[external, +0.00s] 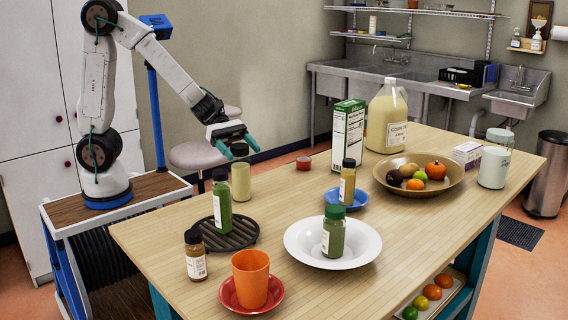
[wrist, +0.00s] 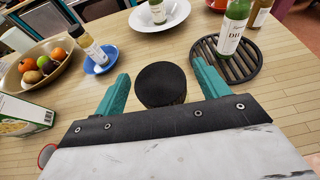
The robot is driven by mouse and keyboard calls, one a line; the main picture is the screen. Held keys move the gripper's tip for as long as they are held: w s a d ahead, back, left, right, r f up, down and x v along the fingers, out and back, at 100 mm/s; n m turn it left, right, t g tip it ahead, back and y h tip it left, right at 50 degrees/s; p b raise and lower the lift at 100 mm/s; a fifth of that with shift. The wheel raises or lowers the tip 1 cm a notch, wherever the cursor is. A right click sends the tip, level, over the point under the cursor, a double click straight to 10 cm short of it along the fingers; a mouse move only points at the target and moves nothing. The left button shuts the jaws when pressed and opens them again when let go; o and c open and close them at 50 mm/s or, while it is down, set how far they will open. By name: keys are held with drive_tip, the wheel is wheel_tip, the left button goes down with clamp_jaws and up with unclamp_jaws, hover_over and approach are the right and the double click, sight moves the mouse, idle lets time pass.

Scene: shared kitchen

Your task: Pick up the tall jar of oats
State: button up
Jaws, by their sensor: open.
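A tall jar (external: 241,183) with a black lid and pale beige contents stands upright near the table's left edge. Its label cannot be read, but it fits the jar of oats best. In the wrist view I see its round black lid (wrist: 161,82) from above, and little of its body. My gripper (external: 238,147) is open just above the jar, angled down. In the wrist view its teal fingers (wrist: 161,78) lie one on each side of the lid.
A green bottle (external: 222,205) stands on a black trivet (external: 240,236) close by. A white bowl (external: 300,247), a blue plate (external: 362,199), a fruit bowl (external: 455,188), a carton (external: 348,132) and a large jug (external: 387,118) stand farther right. A small red item (external: 304,163) is behind.

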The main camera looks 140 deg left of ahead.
drive_tip(key=shift+x, duration=0.85)
clamp_jaws()
drive_tip(key=shift+r, duration=0.1)
